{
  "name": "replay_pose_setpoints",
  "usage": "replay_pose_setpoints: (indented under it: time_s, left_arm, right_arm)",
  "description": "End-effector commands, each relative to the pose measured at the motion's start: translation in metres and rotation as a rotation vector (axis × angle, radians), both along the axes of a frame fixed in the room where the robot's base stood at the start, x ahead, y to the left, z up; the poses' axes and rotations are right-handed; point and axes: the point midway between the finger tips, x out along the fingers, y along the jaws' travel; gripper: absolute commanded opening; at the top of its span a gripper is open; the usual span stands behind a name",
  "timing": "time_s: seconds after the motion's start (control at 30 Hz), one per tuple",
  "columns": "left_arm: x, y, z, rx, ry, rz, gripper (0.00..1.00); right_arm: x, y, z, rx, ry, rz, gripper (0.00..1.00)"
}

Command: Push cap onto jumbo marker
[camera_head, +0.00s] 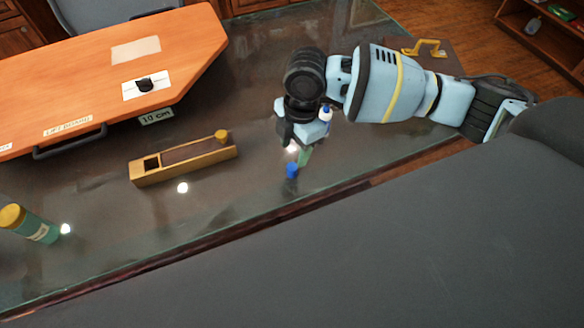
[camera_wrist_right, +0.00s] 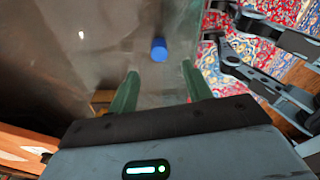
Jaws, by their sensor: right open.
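A small blue cap (camera_head: 291,171) sits on the dark glass table, just below my right gripper in the head view. In the right wrist view the cap (camera_wrist_right: 159,49) lies ahead of the two green fingertips, between their lines and apart from them. My right gripper (camera_head: 297,152) is open and empty, pointing down at the table; its fingers spread wide in the wrist view (camera_wrist_right: 162,76). No plainly recognisable marker shows; a thick green cylinder with a yellow end (camera_head: 32,224) at the lower left could be it, but I cannot tell. My left gripper is not in view.
A wooden box (camera_head: 180,162) with a square opening and a yellow knob stands left of the cap. An orange board (camera_head: 75,75) with a dark handle covers the upper left. A brown case (camera_head: 440,60) with a yellow handle lies behind my right arm. Bare glass surrounds the cap.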

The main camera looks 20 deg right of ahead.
Motion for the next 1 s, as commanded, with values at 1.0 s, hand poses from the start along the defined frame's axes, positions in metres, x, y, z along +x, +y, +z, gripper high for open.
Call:
replay_pose_setpoints:
  time_s: [1.0]
  left_arm:
    - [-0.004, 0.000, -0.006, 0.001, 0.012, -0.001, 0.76]
  right_arm:
    - [-0.001, 0.006, -0.074, 0.000, 0.001, 0.000, 0.50]
